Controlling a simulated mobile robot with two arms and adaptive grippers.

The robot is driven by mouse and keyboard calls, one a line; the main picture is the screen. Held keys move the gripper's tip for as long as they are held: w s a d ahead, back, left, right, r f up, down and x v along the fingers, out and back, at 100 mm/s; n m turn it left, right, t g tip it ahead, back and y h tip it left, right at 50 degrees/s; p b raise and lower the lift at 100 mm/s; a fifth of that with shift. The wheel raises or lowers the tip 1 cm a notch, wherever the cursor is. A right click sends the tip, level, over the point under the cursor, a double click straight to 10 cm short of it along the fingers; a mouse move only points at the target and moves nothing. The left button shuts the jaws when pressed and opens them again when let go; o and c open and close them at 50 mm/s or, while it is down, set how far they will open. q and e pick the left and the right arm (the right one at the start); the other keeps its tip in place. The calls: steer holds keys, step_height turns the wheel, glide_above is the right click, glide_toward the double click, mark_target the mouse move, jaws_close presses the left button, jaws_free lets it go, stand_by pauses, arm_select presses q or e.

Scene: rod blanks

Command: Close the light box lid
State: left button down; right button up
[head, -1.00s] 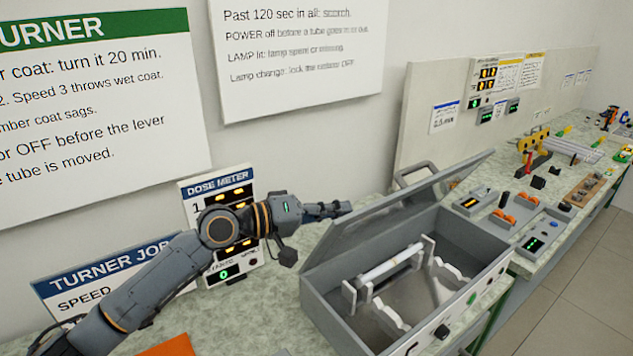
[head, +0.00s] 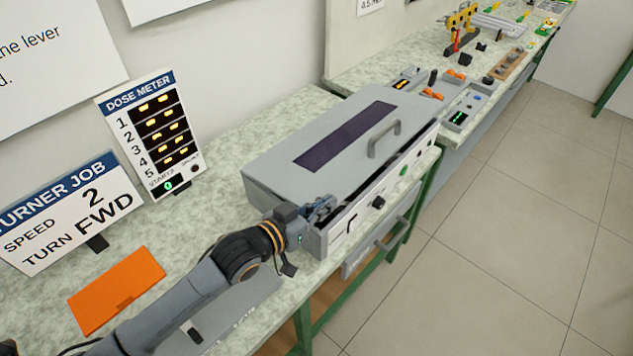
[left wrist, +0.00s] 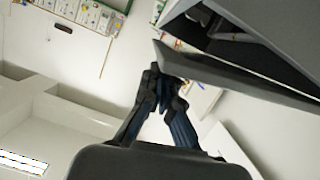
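The light box (head: 370,215) is a grey metal box on the bench, with knobs and a green button on its front. Its grey lid (head: 270,165), with a dark window strip and a handle (head: 383,138), is down over the box but slightly ajar. A dark gap shows along the front edge. My left gripper (head: 328,206) is at the near front corner, by the lid edge. In the left wrist view its fingers (left wrist: 163,82) are together with nothing between them, close to the lid edge. Whether they touch it is unclear. My right gripper is not in view.
A dose meter sign (head: 150,130) and a turner job sign (head: 70,215) stand behind, left of the box. An orange plate (head: 117,290) lies on the bench at left. Orange-topped devices (head: 432,94) sit beyond the box. The floor at right is clear.

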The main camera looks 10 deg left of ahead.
mark_target(326, 228)
arm_select(q)
steer(key=shift+m+t+y, duration=0.3)
steer(key=shift+m+y, duration=0.1)
steer(key=shift+m, duration=0.3)
steer(key=f, duration=0.1)
steer(key=f+b, duration=0.1)
steer(key=f, duration=0.3)
steer(key=shift+s+d, duration=0.2)
steer(key=shift+d, duration=0.1)
steer(key=shift+f, duration=0.1)
